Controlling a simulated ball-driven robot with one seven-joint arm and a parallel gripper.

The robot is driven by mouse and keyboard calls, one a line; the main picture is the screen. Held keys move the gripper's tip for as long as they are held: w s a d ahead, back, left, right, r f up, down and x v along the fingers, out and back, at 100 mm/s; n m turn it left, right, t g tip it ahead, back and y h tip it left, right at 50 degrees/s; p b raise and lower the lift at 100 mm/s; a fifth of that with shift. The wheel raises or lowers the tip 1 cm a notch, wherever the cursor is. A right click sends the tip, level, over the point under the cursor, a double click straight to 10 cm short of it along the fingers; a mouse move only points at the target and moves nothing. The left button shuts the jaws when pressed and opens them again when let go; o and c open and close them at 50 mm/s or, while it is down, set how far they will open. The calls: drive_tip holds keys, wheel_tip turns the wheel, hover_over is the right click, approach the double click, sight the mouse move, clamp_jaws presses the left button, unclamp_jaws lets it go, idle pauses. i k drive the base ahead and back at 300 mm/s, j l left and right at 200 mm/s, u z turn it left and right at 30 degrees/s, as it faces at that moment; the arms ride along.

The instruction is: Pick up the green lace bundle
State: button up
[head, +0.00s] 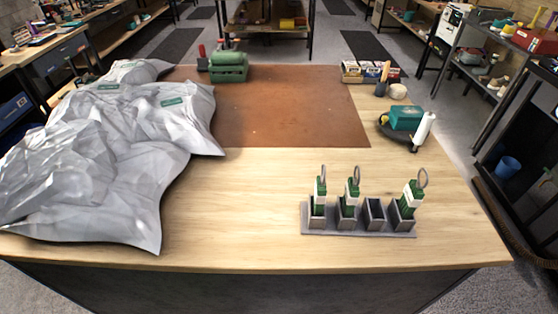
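No single item is clearly a green lace bundle at this size. Several slots of a grey rack (358,228) at the front right hold green-and-white items with a grey loop on top: a left one (319,197), a middle one (350,194) and a right one (410,196). The right one leans a little. The slot between the middle and right items looks empty. A green crate (229,74) at the back has green rounded things on top, too small to identify. My gripper is not in view.
A crumpled silver sheet (120,130) covers the table's left side. A brown mat (290,105) lies bare at the back middle. A dark tray (395,133) with a teal box (406,117) and a white roll (424,129) is at right. The wooden front middle (235,215) is clear.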

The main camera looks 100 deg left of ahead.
sight(320, 192)
drive_tip(key=u, duration=1.9)
